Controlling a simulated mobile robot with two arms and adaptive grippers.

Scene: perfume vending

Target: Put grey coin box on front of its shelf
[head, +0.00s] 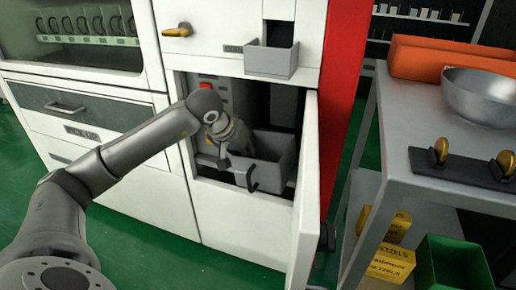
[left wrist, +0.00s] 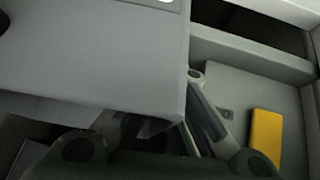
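The grey coin box (head: 279,168) is an open-topped box with a dark curved handle on its front. It sits in the open lower compartment of the white machine, on the shelf (head: 211,174). My left gripper (head: 233,154) is at the box's left rear side, with its fingers apart. In the left wrist view a large grey surface of the box (left wrist: 95,55) fills the upper left. The fingers of my left gripper (left wrist: 158,112) show on either side of its lower corner, the left one partly hidden. Contact cannot be made out. My right gripper is not seen.
The machine's door (head: 308,190) stands open to the right of the box. A smaller grey tray (head: 270,62) juts out above the compartment. A grey cart (head: 397,125) with a metal bowl (head: 482,97) stands at right. A yellow block (left wrist: 266,135) shows in the left wrist view.

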